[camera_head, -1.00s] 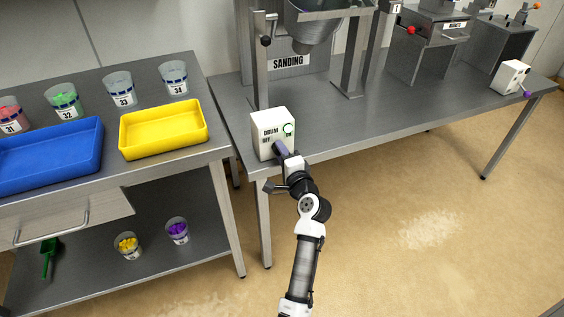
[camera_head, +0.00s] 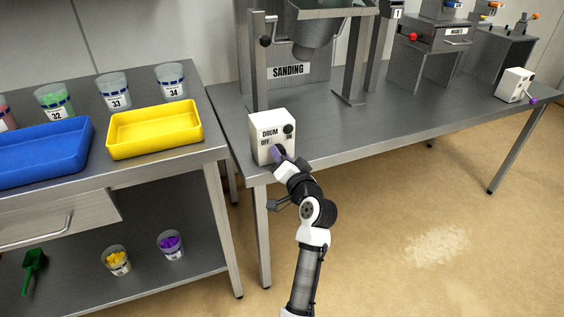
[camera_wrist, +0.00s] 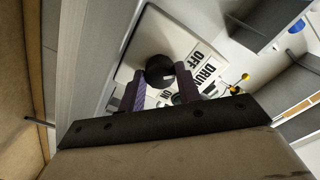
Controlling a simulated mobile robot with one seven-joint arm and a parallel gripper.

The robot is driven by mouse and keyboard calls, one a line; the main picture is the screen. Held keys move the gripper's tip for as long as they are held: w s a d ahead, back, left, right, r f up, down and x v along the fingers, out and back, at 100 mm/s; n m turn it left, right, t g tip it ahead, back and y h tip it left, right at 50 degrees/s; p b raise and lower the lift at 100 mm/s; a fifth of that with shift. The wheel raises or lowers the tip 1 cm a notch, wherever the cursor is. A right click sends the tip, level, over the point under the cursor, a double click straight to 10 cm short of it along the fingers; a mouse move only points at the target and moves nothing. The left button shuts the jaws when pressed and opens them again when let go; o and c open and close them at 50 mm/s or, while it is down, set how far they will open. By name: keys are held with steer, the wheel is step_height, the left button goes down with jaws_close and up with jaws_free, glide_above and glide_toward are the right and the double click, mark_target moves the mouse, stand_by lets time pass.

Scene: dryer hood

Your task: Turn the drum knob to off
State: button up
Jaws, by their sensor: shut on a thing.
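The white drum control box (camera_head: 268,143) stands at the near left corner of the steel table, lettered DRUM, OFF and ON. A round indicator (camera_head: 288,129) at its upper right is dark. In the wrist view the black drum knob (camera_wrist: 159,68) sits on the box face between the OFF and ON lettering. My gripper (camera_head: 282,153) is at the front of the box. The wrist view shows the two purple fingers of my gripper (camera_wrist: 158,83) on either side of the knob, shut on it. The knob's pointing direction is hard to make out.
A sanding hopper (camera_head: 313,38) stands behind the box on the table (camera_head: 400,130). A second white box (camera_head: 514,85) is at the far right. To the left, a bench holds a yellow tray (camera_head: 155,143), a blue tray (camera_head: 40,180) and several cups. Open floor lies at right.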

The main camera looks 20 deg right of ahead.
stand_by(0.4)
steer(key=o, duration=1)
steer(key=shift+c, duration=0.2)
steer(key=s+b, duration=0.1)
steer(key=s, duration=1.2)
steer(key=shift+s+d, duration=0.25)
steer(key=shift+s, duration=0.15)
